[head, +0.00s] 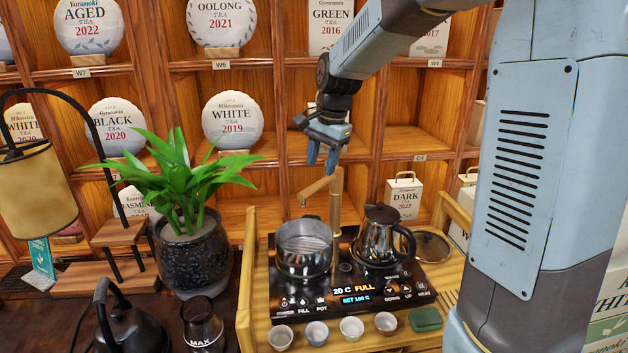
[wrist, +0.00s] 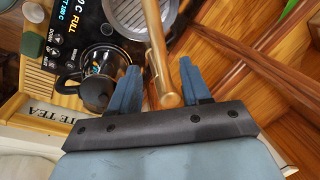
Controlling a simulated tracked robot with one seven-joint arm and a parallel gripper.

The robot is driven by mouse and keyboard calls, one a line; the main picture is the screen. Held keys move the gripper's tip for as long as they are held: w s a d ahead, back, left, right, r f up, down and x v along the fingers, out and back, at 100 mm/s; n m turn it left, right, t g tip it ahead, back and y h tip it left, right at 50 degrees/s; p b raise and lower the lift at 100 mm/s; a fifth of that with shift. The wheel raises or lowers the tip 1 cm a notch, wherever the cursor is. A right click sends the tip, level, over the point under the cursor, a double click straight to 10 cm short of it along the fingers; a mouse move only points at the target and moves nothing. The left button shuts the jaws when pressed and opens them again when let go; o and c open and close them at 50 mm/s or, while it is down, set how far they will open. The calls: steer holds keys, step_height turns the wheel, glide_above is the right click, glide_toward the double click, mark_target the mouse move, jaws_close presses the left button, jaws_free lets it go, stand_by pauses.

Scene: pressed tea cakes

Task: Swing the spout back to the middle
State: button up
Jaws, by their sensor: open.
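The brass-coloured spout (head: 318,188) tops a post (head: 337,205) at the back of the black tea stove (head: 340,285). Its arm points left and toward me, with its tip over the back of the steel pot (head: 304,250). My gripper (head: 321,165) is just above the spout, fingers pointing down. In the wrist view my gripper (wrist: 160,85) is open, and the spout (wrist: 156,45) shows between the two blue fingers. I see no clear contact with either finger. The glass kettle (head: 381,238) stands on the right of the stove; it also shows in the wrist view (wrist: 100,75).
A potted plant (head: 190,240) stands left of the stove. Several small cups (head: 317,332) line the wooden tray's front edge. A green block (head: 425,318) and a round lid (head: 430,246) lie at the right. Shelves with tea cakes (head: 233,120) rise behind.

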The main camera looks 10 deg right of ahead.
mark_target(318, 183)
steer(key=f, duration=0.5)
steer(key=shift+w+a+f, duration=0.3)
steer(key=shift+w+a, duration=0.1)
steer(key=shift+c, duration=0.4)
jaws_close()
